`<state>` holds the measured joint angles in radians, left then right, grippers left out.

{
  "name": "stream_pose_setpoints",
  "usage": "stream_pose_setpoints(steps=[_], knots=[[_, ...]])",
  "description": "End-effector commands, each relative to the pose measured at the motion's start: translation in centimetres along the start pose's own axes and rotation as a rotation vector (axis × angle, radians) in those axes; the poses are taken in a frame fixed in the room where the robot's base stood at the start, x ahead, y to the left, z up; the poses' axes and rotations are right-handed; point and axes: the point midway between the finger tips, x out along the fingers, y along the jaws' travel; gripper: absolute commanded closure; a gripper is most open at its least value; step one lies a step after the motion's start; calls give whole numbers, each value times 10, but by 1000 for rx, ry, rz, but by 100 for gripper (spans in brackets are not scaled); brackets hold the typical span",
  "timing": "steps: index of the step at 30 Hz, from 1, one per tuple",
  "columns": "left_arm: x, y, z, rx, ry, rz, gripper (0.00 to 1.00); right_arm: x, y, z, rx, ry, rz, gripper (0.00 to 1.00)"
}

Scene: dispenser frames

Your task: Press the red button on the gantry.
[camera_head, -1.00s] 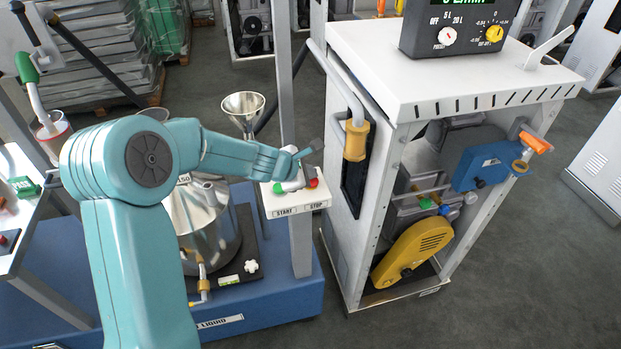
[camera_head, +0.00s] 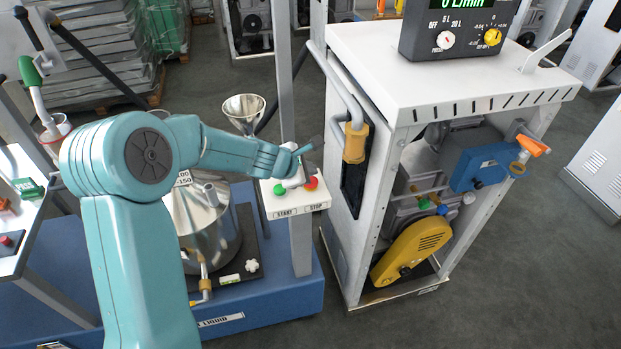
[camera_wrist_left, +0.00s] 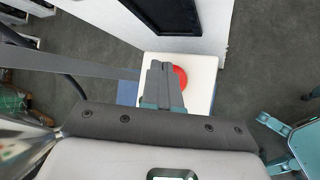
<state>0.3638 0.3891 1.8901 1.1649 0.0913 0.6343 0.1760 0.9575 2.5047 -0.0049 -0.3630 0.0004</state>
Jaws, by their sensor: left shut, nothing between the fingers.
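The red button (camera_head: 311,184) sits on the right part of a small white control box labelled START and STOP, on the gantry post. A green button (camera_head: 280,189) sits at its left. My left gripper (camera_head: 303,178) is over the box, its fingers close beside the red button. In the left wrist view, the shut, empty fingers (camera_wrist_left: 161,72) cover the left part of the red button (camera_wrist_left: 181,79). Whether they touch it I cannot tell. My right gripper is not in view.
The gantry's grey post (camera_head: 286,75) rises behind the box. A tall white dispenser cabinet (camera_head: 349,258) stands close to the right. A metal funnel (camera_head: 244,108) and a steel vessel (camera_head: 212,232) are at the left on a blue base (camera_head: 270,299).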

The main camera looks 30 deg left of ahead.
Motion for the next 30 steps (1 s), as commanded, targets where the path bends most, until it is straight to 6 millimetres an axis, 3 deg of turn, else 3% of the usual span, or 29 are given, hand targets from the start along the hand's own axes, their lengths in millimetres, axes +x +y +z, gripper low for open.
stream_pose_setpoints(steps=[15, 30], knots=[[-35, 25, 25, 1, 0, 0, 100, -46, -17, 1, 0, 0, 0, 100], [-34, 25, 25, 0, 0, 0, 100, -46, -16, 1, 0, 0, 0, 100]])
